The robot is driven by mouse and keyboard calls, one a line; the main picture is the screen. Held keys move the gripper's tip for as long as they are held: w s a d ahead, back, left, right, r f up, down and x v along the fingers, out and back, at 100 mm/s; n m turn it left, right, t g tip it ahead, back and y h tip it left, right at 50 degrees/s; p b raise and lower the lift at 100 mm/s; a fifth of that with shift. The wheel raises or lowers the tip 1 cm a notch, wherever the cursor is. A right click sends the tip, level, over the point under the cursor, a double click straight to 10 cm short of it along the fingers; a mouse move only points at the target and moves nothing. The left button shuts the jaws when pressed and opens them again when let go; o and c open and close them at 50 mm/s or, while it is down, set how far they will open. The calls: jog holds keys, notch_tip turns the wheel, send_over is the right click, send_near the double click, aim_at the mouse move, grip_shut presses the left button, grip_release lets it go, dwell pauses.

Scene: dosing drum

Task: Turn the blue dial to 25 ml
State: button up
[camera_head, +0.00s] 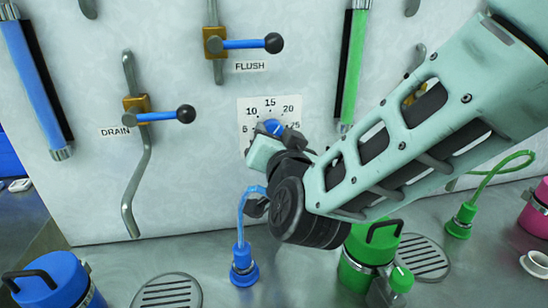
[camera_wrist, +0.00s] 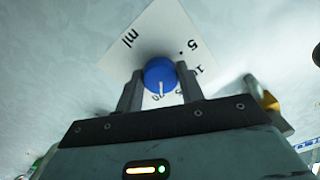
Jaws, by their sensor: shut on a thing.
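The blue dial (camera_head: 272,126) sits on a white scale card (camera_head: 247,110) on the upright panel, mostly hidden by my gripper in the head view. There 10, 15, 20 and 25 can be read. In the wrist view the dial (camera_wrist: 160,72) stands between my two fingers, and my gripper (camera_wrist: 160,84) is shut on its sides. The dial's white pointer line points down in that picture, roughly toward the 20 mark. The card (camera_wrist: 150,38) shows "ml" and 5 clearly; the 25 is hidden there.
The FLUSH lever (camera_head: 245,44) is above the dial and the DRAIN lever (camera_head: 160,116) to its left. A blue hose plug (camera_head: 242,265) and a green canister (camera_head: 365,255) stand close below my gripper. A blue canister (camera_head: 55,283) is at lower left.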

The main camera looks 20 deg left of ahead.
jog(key=m+b, duration=1)
jog(key=b, duration=0.3)
jog(key=shift+m, duration=0.4)
jog(key=o, duration=1)
